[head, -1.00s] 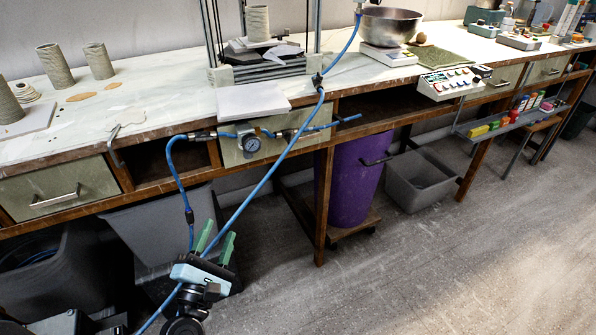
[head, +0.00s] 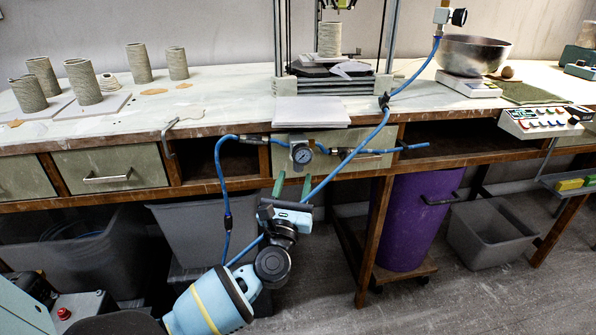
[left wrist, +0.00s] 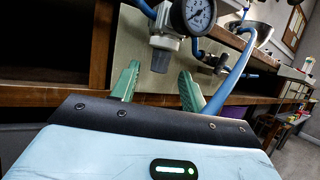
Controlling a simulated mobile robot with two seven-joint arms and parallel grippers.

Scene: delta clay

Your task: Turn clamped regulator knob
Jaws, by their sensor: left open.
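The regulator (head: 301,150) is clamped at the front of the bench, with a round white-faced gauge and blue hoses on both sides. In the left wrist view, the gauge (left wrist: 197,14) is at the top and a grey ribbed part, likely the regulator knob (left wrist: 161,56), hangs below the body. My left gripper (head: 292,187) is open, its two green fingers pointing up just below the regulator. In the left wrist view, the left gripper's fingers (left wrist: 157,84) stand either side of the knob's lower end in the picture; I cannot tell the depth gap. Nothing is between the fingers. My right gripper is not in view.
A blue hose (head: 345,160) runs diagonally close to the left gripper's right side; another loops down at its left (head: 222,185).

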